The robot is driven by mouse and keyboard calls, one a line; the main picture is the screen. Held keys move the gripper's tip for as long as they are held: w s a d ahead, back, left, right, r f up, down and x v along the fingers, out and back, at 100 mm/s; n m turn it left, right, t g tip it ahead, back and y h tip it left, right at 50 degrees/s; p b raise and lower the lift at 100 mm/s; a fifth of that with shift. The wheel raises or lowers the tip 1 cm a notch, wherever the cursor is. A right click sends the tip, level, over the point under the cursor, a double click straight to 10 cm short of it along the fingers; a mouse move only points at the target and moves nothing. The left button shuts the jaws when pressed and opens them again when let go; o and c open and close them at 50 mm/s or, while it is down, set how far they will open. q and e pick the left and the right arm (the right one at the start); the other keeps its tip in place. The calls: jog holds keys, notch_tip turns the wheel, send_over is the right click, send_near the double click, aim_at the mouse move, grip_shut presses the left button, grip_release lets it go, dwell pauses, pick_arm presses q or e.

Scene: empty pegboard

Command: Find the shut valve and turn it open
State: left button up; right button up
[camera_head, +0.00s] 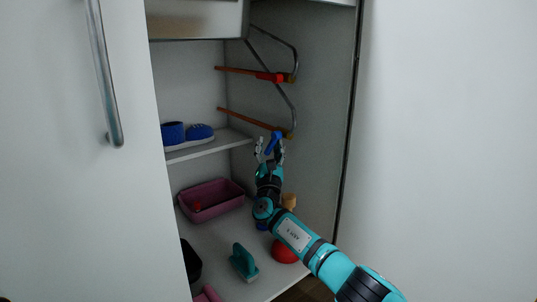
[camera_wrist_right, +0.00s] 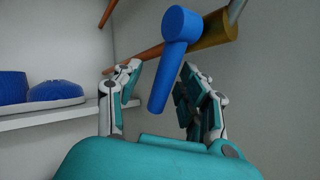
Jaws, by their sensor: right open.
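The lower valve has a blue lever handle (camera_head: 275,141) and a brass-coloured body (camera_head: 289,134) at the end of a copper pipe (camera_head: 240,118). The blue handle (camera_wrist_right: 168,65) points down across its pipe. The upper valve has a red handle (camera_head: 270,77) lying in line with its pipe. My right gripper (camera_head: 269,151) is just below the lower valve. In the right wrist view, its open fingers (camera_wrist_right: 158,82) stand on either side of the blue handle, with gaps visible. My left gripper is not in view.
Left of the gripper, a shelf (camera_head: 205,150) holds blue shoes (camera_head: 186,135). Below are a purple bin (camera_head: 212,200), a teal brush-like object (camera_head: 243,262) and a red round object (camera_head: 284,252). A white door (camera_head: 60,180) stands at left; the cabinet side wall is close at right.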

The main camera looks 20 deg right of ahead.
jog(key=v, duration=1.2)
